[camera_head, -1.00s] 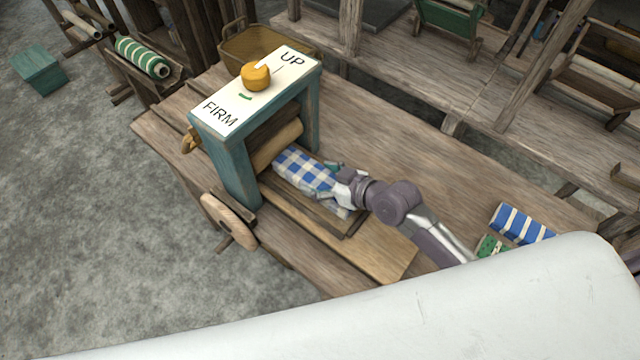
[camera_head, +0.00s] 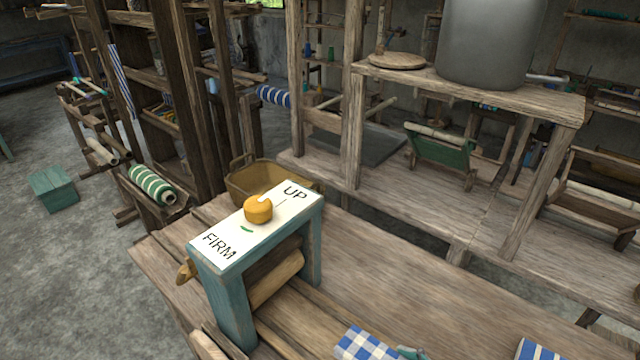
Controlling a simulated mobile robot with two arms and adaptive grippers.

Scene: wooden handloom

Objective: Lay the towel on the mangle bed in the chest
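The mangle (camera_head: 238,325) is a teal frame with a wooden roller (camera_head: 275,278) across its opening. Its white top reads UP and FIRM and carries a yellow knob (camera_head: 258,209) with a pale mark on the UP side. The blue-and-white checked towel (camera_head: 362,345) shows only its far end at the bottom edge, to the right of the roller and apart from it. Wooden boards (camera_head: 300,325) lie between them. A small grey-teal tip of my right gripper (camera_head: 411,353) shows beside the towel; its grip is cut off. My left gripper is out of view.
A blue-and-white striped cloth (camera_head: 538,350) lies at the bottom right. A brown basket (camera_head: 240,178) stands behind the mangle. The bench top (camera_head: 400,280) behind the towel is clear. A wooden shelf frame (camera_head: 350,130) with a grey pot (camera_head: 490,40) stands behind.

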